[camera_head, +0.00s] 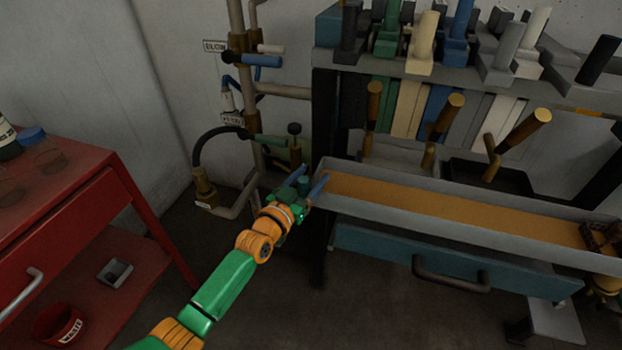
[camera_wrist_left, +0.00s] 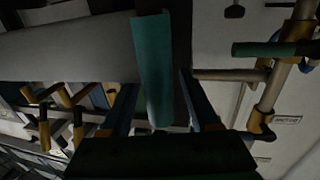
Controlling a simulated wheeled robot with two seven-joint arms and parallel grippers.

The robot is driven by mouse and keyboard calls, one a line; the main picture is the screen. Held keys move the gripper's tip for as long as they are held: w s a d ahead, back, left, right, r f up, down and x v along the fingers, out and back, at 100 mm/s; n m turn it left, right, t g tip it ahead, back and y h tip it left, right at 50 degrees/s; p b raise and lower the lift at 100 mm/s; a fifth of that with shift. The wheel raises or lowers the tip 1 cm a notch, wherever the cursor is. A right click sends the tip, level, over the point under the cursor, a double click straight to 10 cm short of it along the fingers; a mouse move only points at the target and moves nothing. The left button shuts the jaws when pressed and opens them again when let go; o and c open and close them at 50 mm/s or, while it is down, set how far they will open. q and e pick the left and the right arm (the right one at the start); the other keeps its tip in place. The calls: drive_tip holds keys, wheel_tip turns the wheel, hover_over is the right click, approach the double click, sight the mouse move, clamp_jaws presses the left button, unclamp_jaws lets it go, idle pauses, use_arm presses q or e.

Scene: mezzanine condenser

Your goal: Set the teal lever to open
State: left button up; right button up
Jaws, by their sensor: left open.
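My left gripper (camera_head: 311,173) is open beside the left end of the workbench. Its two blue fingers also show in the left wrist view (camera_wrist_left: 159,82). A teal bar, which looks like the teal lever (camera_wrist_left: 152,60), stands between these fingers in the wrist view, with a gap on each side. In the head view a small teal piece (camera_head: 304,183) shows between the fingers; the gripper hides much of it. A second lever with a green handle (camera_head: 266,140) sits on the pipes further back, and it shows at the right in the wrist view (camera_wrist_left: 263,49). My right gripper is not in view.
A blue-handled lever (camera_head: 262,60) sits higher on the pipes. The workbench tray (camera_head: 440,202) with its blue drawer (camera_head: 385,250) stands to the right. A red cabinet (camera_head: 90,190) stands at the left. The floor between them is clear.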

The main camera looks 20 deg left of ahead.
use_arm(q)
drive_tip(key=shift+c, duration=0.4)
clamp_jaws()
idle(1.1)
